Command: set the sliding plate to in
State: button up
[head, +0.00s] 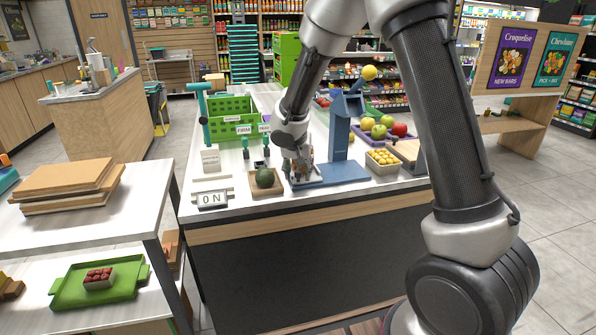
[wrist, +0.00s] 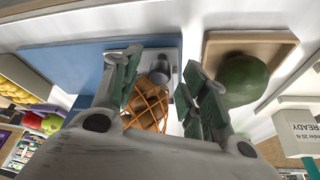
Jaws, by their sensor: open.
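A blue device (head: 338,130) with a tall post stands on a flat blue base (head: 345,174) on the counter. The base also shows in the wrist view (wrist: 70,62). My gripper (head: 302,172) is low over the base's left end, pointing down. In the wrist view my gripper (wrist: 160,82) has its fingers apart. Between them show a small grey knob (wrist: 164,72) and a brown item in orange netting (wrist: 150,105). I cannot tell whether the fingers touch either. A pale strip beside the base may be the sliding plate; my fingers hide much of it.
A dark green round fruit (head: 265,177) sits on a wooden tray (head: 258,190) left of my gripper. A green crate (head: 225,132) stands behind.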

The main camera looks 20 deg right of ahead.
jog(key=shift+w+f, duration=0.1)
jog(key=shift+f, duration=0.15)
grip_shut()
jog(key=shift+d, duration=0.1)
